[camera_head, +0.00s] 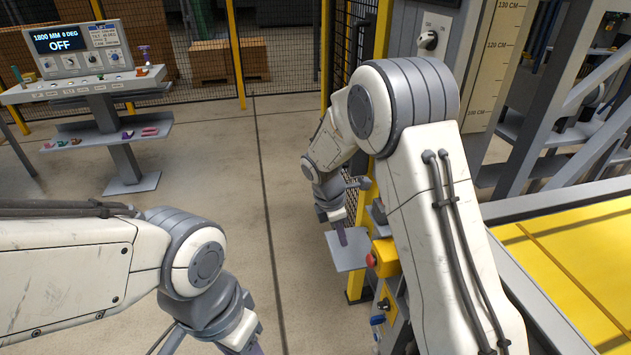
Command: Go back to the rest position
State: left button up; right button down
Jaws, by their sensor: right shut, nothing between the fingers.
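My right arm reaches forward from the lower right. Its gripper (342,238) points down, shut and empty, above a small grey plate (347,259) at the side of the yellow post; I cannot tell whether it touches the plate. My left arm comes in from the left. Its wrist is at the bottom edge, and only the top of the left gripper (252,349) shows there. Its fingertips are cut off, so its opening does not show.
A control box with a red button (371,259) sits close to my right gripper. A console (81,58) reading "OFF" stands at the back left, with small items on its lower shelf (108,137). A yellow platform (580,250) lies at right. The middle floor (235,165) is clear.

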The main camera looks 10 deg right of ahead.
jog(key=s+a+r+m+y, duration=0.2)
jog(key=s+a+r+m, duration=0.2)
jog(key=s+a+r, duration=0.6)
jog(key=s+a+r+m+y, duration=0.1)
jog(key=s+m, duration=0.2)
jog(key=s, duration=0.6)
jog(key=s+a+r+m, duration=0.1)
jog(key=s+m, duration=0.3)
jog(key=s, duration=0.6)
jog(key=shift+a+y, duration=0.3)
jog(key=shift+y, duration=0.1)
jog(key=shift+r+p, duration=0.15)
jog(key=shift+p, duration=0.15)
